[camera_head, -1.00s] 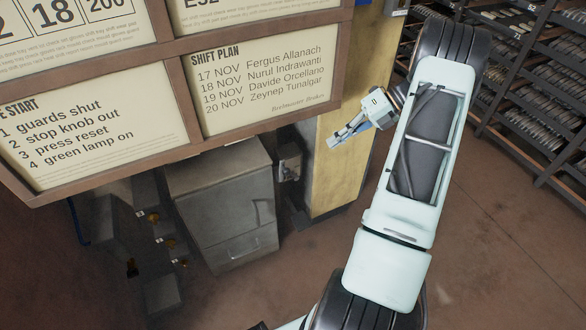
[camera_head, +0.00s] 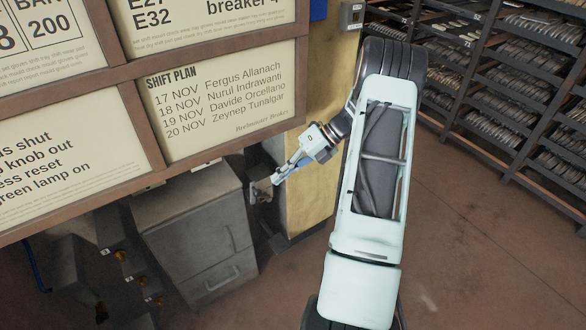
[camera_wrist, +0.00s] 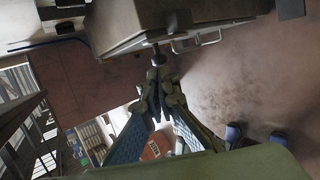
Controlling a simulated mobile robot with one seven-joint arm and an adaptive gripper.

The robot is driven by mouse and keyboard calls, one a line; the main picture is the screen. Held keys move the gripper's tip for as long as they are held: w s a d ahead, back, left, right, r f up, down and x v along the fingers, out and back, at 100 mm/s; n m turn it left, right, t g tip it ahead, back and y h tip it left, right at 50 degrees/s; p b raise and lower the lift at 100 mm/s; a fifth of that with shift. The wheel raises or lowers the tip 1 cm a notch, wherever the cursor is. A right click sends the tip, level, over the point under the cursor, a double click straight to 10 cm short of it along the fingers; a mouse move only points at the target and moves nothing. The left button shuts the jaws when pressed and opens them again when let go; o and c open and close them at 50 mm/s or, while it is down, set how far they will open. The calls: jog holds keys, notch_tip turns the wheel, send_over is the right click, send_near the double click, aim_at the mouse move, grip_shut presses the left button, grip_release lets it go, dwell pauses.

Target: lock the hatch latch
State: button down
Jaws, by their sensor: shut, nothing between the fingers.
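A grey cabinet (camera_head: 195,225) stands below the sign board in the head view, with a handle on its lower front. In the wrist view my fingertips (camera_wrist: 158,76) point at a small round-ended fitting (camera_wrist: 158,56) under the edge of the grey cabinet (camera_wrist: 150,22). They look very close to it; I cannot tell whether they touch.
A wood-framed sign board (camera_head: 225,148) hangs in front of and above the cabinet. A yellow pillar (camera_head: 312,198) stands right behind my gripper. Dark racks (camera_head: 500,90) full of parts stand at the right. Brown floor (camera_head: 480,230) at lower right is clear.

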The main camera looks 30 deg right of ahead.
aim_at(259, 191)
jog(key=shift+b+x, duration=0.55)
jog(key=shift+x, duration=1.65)
jog(key=shift+r, duration=0.1)
jog(key=shift+a+r+p, duration=0.2)
jog(key=shift+a+p, duration=0.05)
jog(key=shift+p, duration=0.35)
jog(key=shift+f+h, duration=0.1)
jog(key=shift+h, duration=0.2)
